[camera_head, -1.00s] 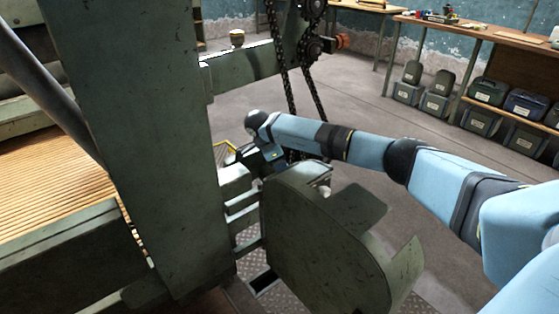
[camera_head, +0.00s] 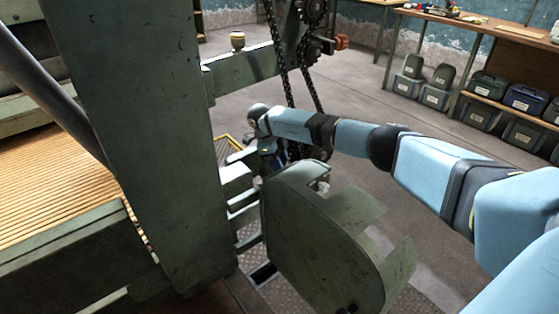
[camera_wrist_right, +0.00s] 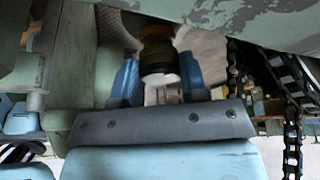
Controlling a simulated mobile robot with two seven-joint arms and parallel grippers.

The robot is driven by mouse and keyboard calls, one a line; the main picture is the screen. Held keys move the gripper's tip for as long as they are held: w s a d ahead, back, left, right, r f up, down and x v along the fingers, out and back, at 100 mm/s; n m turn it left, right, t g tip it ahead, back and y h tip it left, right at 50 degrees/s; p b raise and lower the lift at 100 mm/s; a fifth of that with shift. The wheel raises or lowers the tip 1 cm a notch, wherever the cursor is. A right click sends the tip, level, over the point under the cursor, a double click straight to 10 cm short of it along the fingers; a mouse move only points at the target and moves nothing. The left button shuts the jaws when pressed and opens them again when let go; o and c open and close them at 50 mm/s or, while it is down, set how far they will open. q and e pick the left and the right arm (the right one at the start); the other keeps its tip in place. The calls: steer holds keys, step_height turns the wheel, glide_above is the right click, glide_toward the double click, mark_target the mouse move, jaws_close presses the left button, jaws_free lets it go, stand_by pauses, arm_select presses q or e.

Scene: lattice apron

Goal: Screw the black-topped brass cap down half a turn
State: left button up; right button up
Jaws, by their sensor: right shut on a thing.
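In the right wrist view, a dark and brass cap (camera_wrist_right: 158,68) sits between the two blue fingers of my right gripper (camera_wrist_right: 159,75). The fingers are shut on its sides. The cap is in shadow below a green machine part, and its seat is hard to make out. In the head view my right gripper (camera_head: 270,155) is small, behind the green guard plate, and its fingertips and the held cap are hidden. A separate small brass piece with a dark top (camera_head: 238,40) stands upright on the green beam, apart from the gripper. My left gripper is not in view.
A chain (camera_head: 283,75) hangs over sprockets close to my right wrist, and also shows in the wrist view (camera_wrist_right: 292,130). The curved green guard (camera_head: 320,235) and a thick green post (camera_head: 135,130) crowd the gripper. Floor beyond the arm is clear up to the benches.

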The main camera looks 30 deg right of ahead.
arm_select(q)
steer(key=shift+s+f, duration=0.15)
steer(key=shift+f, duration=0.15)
